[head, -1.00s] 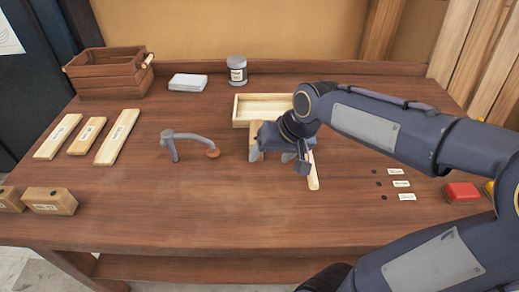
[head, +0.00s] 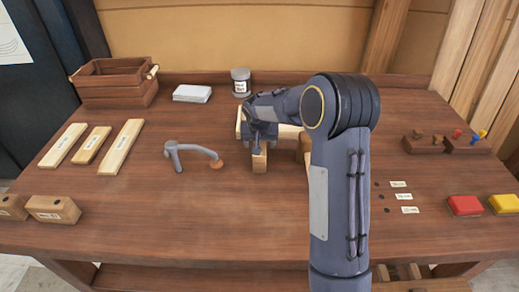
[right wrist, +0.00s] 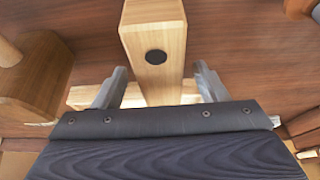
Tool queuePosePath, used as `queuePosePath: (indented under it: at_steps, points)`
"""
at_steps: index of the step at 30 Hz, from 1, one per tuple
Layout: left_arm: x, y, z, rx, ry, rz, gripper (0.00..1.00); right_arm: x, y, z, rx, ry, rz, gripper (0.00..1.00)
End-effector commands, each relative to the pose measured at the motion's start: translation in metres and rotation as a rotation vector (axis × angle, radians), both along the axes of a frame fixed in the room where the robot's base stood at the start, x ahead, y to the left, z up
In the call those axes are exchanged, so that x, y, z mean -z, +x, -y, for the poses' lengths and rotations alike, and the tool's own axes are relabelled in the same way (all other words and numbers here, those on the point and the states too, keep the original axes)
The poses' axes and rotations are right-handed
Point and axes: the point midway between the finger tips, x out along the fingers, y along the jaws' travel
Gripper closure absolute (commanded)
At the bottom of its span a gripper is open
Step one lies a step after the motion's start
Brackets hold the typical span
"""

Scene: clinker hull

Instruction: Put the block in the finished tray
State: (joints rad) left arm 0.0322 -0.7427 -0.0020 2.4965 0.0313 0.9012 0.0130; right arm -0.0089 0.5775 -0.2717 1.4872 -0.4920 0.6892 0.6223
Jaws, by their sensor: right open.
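A pale wooden block (head: 259,162) stands below my right gripper (head: 260,140) in the head view. In the right wrist view the block (right wrist: 155,30) shows a dark round spot on its face. My right gripper (right wrist: 160,86) is open there, one finger on each side of the block, with gaps visible. A pale wooden tray (head: 290,131) lies just behind the gripper, mostly hidden by my right arm; no label on it can be read. My left gripper is not in view.
A brown crate (head: 115,92), a white stack (head: 192,93) and a jar (head: 240,82) are at the back. Labelled pale boards (head: 120,147) lie left. Red (head: 465,206) and yellow pieces sit right. The front middle is clear.

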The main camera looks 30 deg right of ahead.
Motion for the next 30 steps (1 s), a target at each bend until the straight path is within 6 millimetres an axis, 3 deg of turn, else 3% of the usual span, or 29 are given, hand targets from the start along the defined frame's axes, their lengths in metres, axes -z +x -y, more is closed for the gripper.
queuePosePath:
  at_steps: [6,13,27,30]
  points:
    - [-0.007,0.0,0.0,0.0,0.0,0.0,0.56,0.02,0.007,0.004,0.0,0.001,-0.001,0.34]
    - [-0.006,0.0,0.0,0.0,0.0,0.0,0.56,0.021,0.008,0.004,0.0,0.0,0.001,0.34]
    - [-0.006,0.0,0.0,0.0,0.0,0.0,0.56,0.02,0.008,0.004,-0.001,0.001,0.003,0.95]
    - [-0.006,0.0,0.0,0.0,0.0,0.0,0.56,0.02,0.008,0.004,-0.001,0.001,0.003,0.96]
